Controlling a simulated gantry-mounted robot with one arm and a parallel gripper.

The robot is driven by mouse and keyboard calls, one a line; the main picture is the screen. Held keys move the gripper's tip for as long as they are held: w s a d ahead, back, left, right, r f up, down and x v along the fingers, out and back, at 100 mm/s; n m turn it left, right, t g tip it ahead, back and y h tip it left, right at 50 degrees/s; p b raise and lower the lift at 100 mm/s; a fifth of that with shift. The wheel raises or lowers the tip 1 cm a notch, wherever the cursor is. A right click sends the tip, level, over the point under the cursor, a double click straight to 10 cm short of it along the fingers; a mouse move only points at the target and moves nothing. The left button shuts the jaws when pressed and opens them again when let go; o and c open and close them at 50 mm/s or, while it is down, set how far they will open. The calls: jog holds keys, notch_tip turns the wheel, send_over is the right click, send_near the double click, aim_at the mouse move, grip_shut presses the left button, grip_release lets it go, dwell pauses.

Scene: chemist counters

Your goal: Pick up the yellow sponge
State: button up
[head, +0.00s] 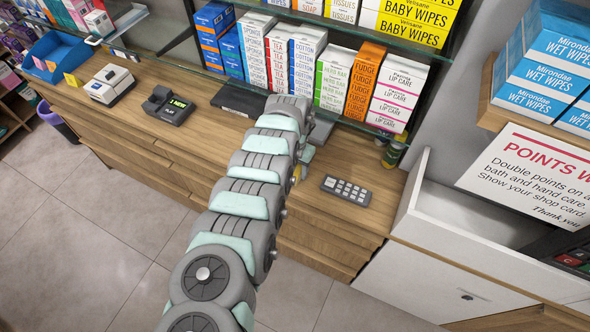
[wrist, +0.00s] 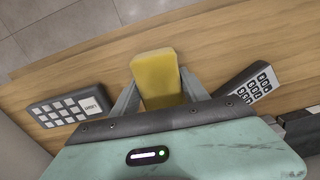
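The yellow sponge (wrist: 157,77) is between the two fingers of my gripper (wrist: 158,80) in the wrist view. One finger lies along its left side and the other along its right side, with little or no gap showing. Whether the fingers press on it or only flank it cannot be told. The sponge's near end is hidden by the gripper body. In the head view my gripper (head: 304,165) is low over the wooden counter, partly hidden by my arm. Only a small yellow patch of the sponge (head: 297,174) shows beside it.
A grey keypad (head: 345,188) lies on the counter right of my gripper. A dark card terminal (head: 168,106) and a white device (head: 109,85) stand to the left. Product boxes (head: 305,60) fill the glass shelf behind.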

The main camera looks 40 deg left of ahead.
jog(key=c, duration=0.8)
jog(key=shift+o, duration=0.2)
jog(key=shift+r, duration=0.15)
jog(key=shift+r, duration=4.85)
jog(key=o, duration=0.8)
jog(key=c, duration=0.7)
jog(key=shift+o, duration=0.2)
jog(key=shift+a, duration=0.1)
